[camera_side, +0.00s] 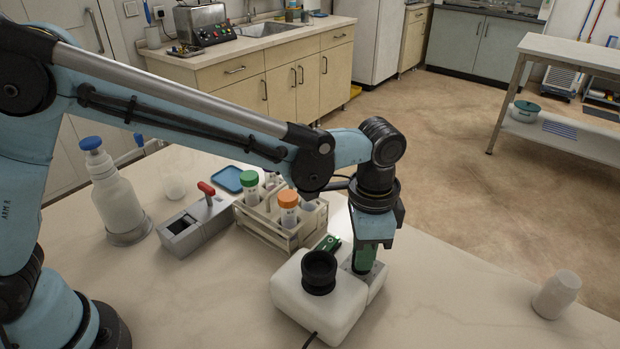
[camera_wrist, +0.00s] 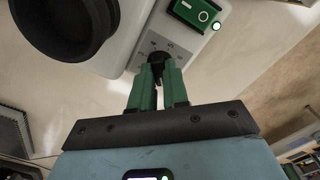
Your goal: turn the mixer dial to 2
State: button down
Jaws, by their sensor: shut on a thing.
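The mixer is a white rounded box (camera_side: 318,308) near the table's front middle in the side view, with a black cup (camera_side: 319,271) on top and a green switch panel (camera_side: 328,243) at its far side. In the wrist view the black cup (camera_wrist: 68,25) is at upper left and the green switch panel (camera_wrist: 197,14) is at the top, with a lit indicator beside it. The small black mixer dial (camera_wrist: 158,58) is between the green fingers of my gripper (camera_wrist: 158,76), which is shut on it. Faint marks surround the dial. Its setting is hidden. In the side view my gripper (camera_side: 364,258) points down onto the mixer.
A tube rack (camera_side: 270,228) with orange-capped and green-capped tubes stands just behind the mixer. A grey device with a red lever (camera_side: 196,222), a blue-capped bottle (camera_side: 118,203) and a blue dish (camera_side: 228,179) are further left. A white container (camera_side: 556,295) stands at right. The table between is clear.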

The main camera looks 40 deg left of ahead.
jog(key=m, duration=0.8)
jog(key=shift+m, duration=0.4)
jog(key=m, duration=0.4)
jog(key=shift+m, duration=1.9)
jog(key=c, duration=1.1)
grip_release()
notch_tip(320, 180, up, 12)
jog(key=shift+r, duration=0.1)
